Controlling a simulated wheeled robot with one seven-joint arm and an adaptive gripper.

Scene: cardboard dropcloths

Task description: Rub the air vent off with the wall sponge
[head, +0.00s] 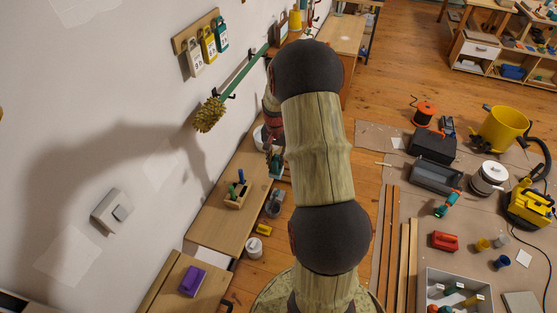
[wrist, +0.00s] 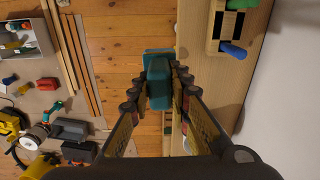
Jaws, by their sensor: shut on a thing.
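My gripper (wrist: 158,88) is shut on a teal block (wrist: 157,68), seen between its fingers in the wrist view. This block may be the wall sponge, but I cannot tell for sure. In the head view my gripper is mostly hidden behind my arm, and a bit of teal (head: 276,161) shows beside it, over the bench edge. I see no clear air vent. A pale square fitting (head: 112,211) with a raised middle is on the wall at left; I cannot tell what it is.
A wooden bench (head: 222,216) runs along the wall, bearing a small wooden holder (head: 237,195). A purple block (head: 192,280) lies nearer. A green rail (head: 243,74) and a spiky brush head (head: 209,115) are on the wall. Tools cover the dropcloth (head: 385,142) at right.

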